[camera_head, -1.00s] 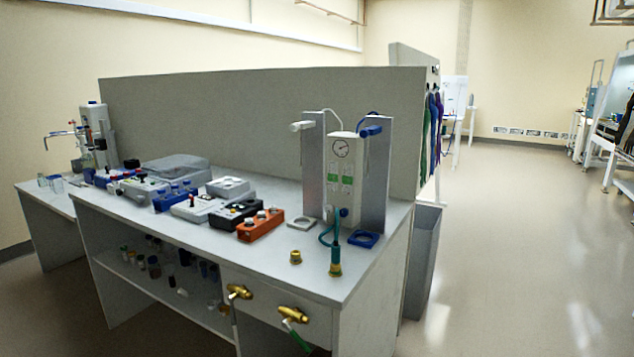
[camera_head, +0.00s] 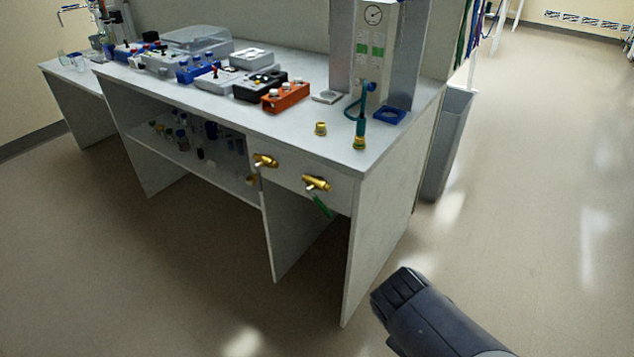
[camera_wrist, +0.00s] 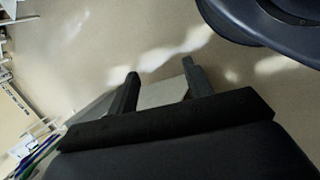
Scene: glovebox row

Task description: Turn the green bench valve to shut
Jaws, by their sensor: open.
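The green bench valve (camera_head: 317,183) is a brass body on the front panel of the bench, near its right end, in the head view. Its green lever (camera_head: 321,206) slants down and to the right. My gripper (camera_wrist: 160,68) shows in the wrist view with its two dark fingers apart and nothing between them. The floor and a pale panel lie behind the fingers. In the head view a dark part of my arm is at the lower right, over the floor and well apart from the valve. The valve cannot be made out in the wrist view.
A second brass valve (camera_head: 265,160) sits to the left on the same panel. The bench top (camera_head: 300,125) carries an orange box (camera_head: 286,96), several instruments and a gauge unit (camera_head: 375,45). A grey bin (camera_head: 447,140) stands beyond the right end. The floor in front is clear.

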